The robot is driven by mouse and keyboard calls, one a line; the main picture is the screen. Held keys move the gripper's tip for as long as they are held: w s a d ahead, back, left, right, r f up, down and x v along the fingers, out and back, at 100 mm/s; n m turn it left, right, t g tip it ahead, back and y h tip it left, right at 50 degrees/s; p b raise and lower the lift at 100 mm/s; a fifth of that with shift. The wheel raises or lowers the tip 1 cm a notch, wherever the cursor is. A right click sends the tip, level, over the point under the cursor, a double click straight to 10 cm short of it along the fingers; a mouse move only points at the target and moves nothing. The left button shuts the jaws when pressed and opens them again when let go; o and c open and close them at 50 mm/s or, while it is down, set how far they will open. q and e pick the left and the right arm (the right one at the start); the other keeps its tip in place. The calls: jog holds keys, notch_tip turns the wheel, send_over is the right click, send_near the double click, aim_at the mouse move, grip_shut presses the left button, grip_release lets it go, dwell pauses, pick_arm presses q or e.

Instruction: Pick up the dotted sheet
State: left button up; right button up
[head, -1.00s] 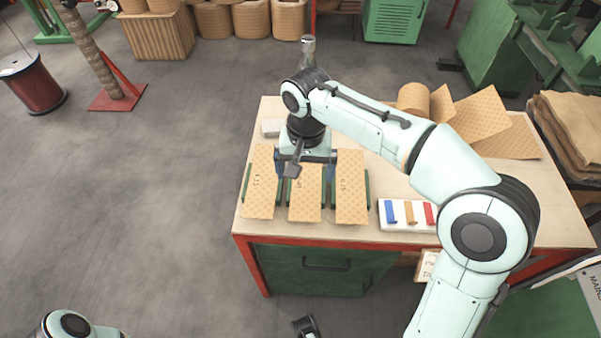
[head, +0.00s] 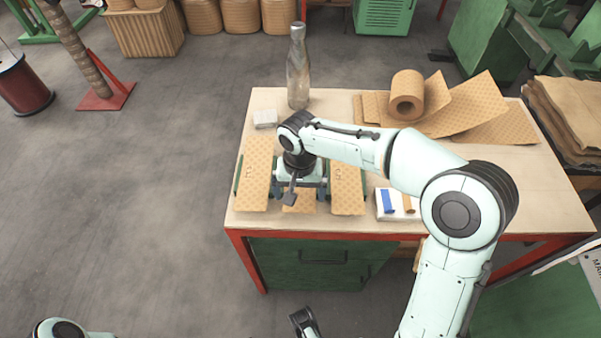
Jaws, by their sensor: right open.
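Three tan dotted sheets lie side by side at the table's front left: a left sheet (head: 256,172), a middle sheet (head: 300,207) and a right sheet (head: 347,188). Marks on the left and right ones are too small to read. My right gripper (head: 300,190) is open, pointing down over the middle sheet and hiding most of it. I cannot tell whether it touches the sheet. At the bottom edge, a dark and white part that looks like my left gripper (head: 305,322) shows, mostly cut off; its jaws are not visible.
More dotted sheets (head: 475,105) and a tan roll (head: 407,95) lie at the back right of the table (head: 335,100). A metal bottle (head: 298,70) and a small white block (head: 265,118) stand back left. A white tray (head: 384,213) with coloured pieces is partly behind my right arm.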

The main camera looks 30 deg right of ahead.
jog(key=shift+f, duration=0.1)
dwell(0.4)
jog(key=shift+c, duration=0.9)
jog(key=c, duration=0.9)
